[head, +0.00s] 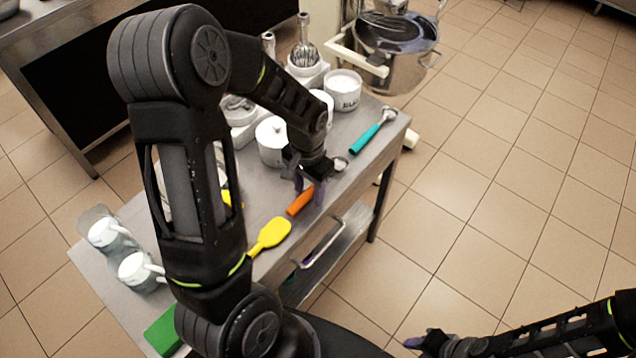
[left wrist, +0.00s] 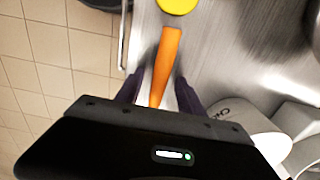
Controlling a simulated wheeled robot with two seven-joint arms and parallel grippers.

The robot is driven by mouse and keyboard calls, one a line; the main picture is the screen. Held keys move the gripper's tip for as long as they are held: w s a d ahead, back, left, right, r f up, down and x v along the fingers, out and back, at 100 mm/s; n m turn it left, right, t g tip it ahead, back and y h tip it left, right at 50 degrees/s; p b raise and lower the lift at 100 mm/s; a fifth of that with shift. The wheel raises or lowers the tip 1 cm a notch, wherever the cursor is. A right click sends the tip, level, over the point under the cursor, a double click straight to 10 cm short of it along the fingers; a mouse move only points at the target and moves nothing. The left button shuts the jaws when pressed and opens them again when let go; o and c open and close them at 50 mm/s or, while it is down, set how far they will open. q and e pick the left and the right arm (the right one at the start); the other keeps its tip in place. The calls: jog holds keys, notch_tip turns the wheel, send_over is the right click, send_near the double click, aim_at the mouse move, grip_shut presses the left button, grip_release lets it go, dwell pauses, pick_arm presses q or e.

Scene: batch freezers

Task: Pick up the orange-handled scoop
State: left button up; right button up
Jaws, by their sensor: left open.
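The orange-handled scoop (head: 299,202) lies on the steel table near its front edge. Its orange handle (left wrist: 168,62) also shows in the left wrist view. A small metal bowl (head: 341,163) in line with the handle seems to be its head; my gripper hides the part between. My left gripper (head: 309,189) is open over the handle, pointing down. In the left wrist view its two dark fingers (left wrist: 160,92) stand on either side of the handle, with gaps visible. My right gripper (head: 418,341) is low at the right, away from the table; its jaw state is unclear.
A yellow spatula (head: 269,236) lies just beside the handle's end. A teal-handled scoop (head: 367,137) lies to the right. White canisters (head: 344,89) stand behind. Mugs (head: 137,270) and a green item (head: 163,332) are at the left. A rail (head: 321,245) runs below the front edge.

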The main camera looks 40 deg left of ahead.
pick_arm(q)
jog(key=shift+c, duration=0.5)
grip_shut()
dwell(0.4)
